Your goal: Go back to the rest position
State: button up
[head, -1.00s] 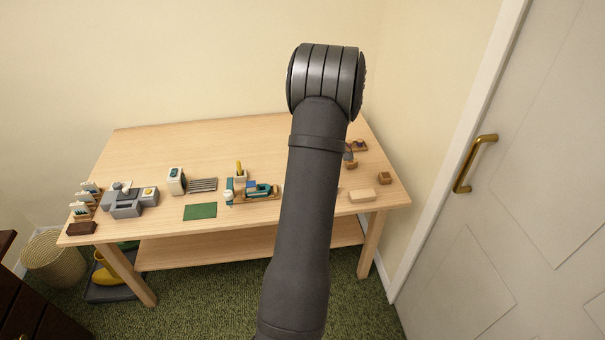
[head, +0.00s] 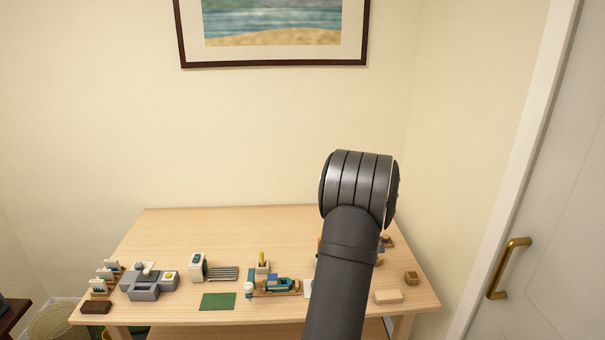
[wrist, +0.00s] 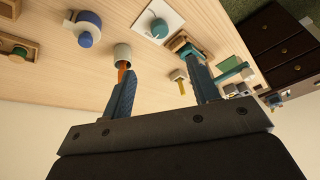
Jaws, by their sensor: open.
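My gripper (wrist: 162,82) shows in the wrist view with its two blue fingers spread apart. Only bare wood and a small block with a yellow peg (wrist: 180,80) show between them, beyond the fingers. A grey cup (wrist: 122,52) with something orange at its mouth shows by the left finger, which partly covers the orange thing. I cannot tell whether they touch. In the head view my arm rises over the right part of the wooden table (head: 210,225), and my gripper is hidden there.
In the head view, a grey machine (head: 150,285), a green mat (head: 217,301), a teal model (head: 280,285) and a pale block (head: 388,296) lie along the table's front. The table's back left is clear. A door handle (head: 508,268) is at right. A framed picture (head: 275,30) hangs above.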

jog(key=x, duration=1.5)
jog(key=v, duration=1.7)
jog(key=x, duration=1.7)
jog(key=shift+f, duration=0.1)
jog(key=shift+m+t, duration=0.4)
jog(key=shift+m, duration=0.5)
jog(key=m+h, duration=0.1)
jog(key=m, duration=0.1)
jog(key=m+t, duration=0.1)
jog(key=m, duration=0.2)
jog(key=shift+s+a+h, duration=0.15)
jog(key=shift+h, duration=0.25)
jog(key=shift+a+m+t+h, duration=0.1)
jog(key=shift+m+t+h, duration=0.55)
jog(key=shift+m, duration=1.35)
jog(key=shift+m+h, duration=0.35)
jog(key=shift+m, duration=0.25)
jog(key=shift+a+m+h, duration=0.15)
jog(key=shift+m+h, duration=0.35)
jog(key=shift+m, duration=0.9)
